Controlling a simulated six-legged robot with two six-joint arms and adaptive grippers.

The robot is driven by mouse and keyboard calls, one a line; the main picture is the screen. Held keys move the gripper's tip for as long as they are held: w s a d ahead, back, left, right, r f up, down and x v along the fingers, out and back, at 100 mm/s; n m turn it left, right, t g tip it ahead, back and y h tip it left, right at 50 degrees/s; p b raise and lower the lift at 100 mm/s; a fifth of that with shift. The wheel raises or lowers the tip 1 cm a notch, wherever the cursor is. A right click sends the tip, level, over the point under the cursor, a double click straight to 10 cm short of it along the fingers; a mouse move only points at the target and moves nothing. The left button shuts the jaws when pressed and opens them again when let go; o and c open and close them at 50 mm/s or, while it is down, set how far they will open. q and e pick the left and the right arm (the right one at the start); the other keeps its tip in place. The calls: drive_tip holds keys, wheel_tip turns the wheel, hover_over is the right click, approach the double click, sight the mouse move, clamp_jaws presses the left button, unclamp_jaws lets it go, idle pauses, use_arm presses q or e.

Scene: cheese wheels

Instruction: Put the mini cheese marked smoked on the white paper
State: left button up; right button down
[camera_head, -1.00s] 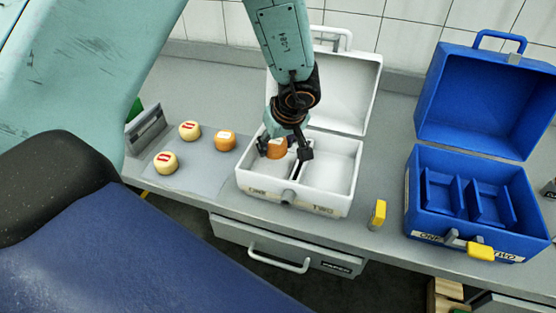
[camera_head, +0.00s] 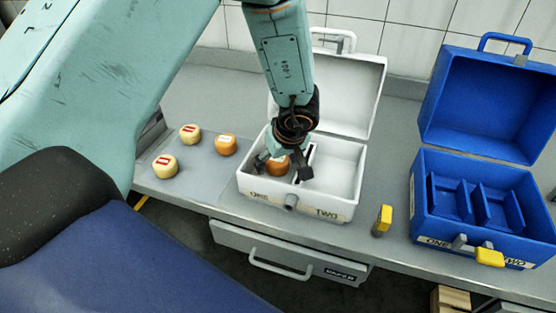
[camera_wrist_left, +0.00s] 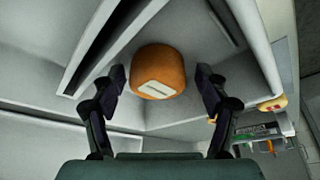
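An orange mini cheese (camera_head: 278,166) with a pale label sits in compartment ONE of the white box (camera_head: 325,205). It also shows in the left wrist view (camera_wrist_left: 159,72), where its label is too small to read. My left gripper (camera_head: 283,168) reaches down into that compartment. Its fingers stand on both sides of the cheese, with a visible gap on each side, so it is open. Another orange cheese (camera_head: 226,145) with a pale label and two yellow cheeses with red labels (camera_head: 190,133) (camera_head: 165,166) stand on the pale paper (camera_head: 205,180). My right gripper is out of view.
The white box's lid (camera_head: 345,95) stands open behind it, and compartment TWO is empty. An open blue box (camera_head: 480,205) with compartments stands at the right. A small yellow item (camera_head: 384,217) lies between the boxes near the counter's front edge.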

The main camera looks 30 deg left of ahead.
use_arm(q)
drive_tip(key=shift+d+r, duration=0.1)
drive_tip(key=shift+d, duration=0.05)
drive_tip(key=shift+r, duration=0.35)
drive_tip(key=p+v, duration=0.6)
drive_tip(key=v, duration=0.5)
drive_tip(key=shift+d+r+p, duration=0.15)
drive_tip(key=shift+r+p, duration=0.05)
drive_tip(key=shift+p, duration=0.15)
drive_tip(key=shift+s, duration=0.1)
idle(0.5)
drive_tip(key=shift+c, duration=0.3)
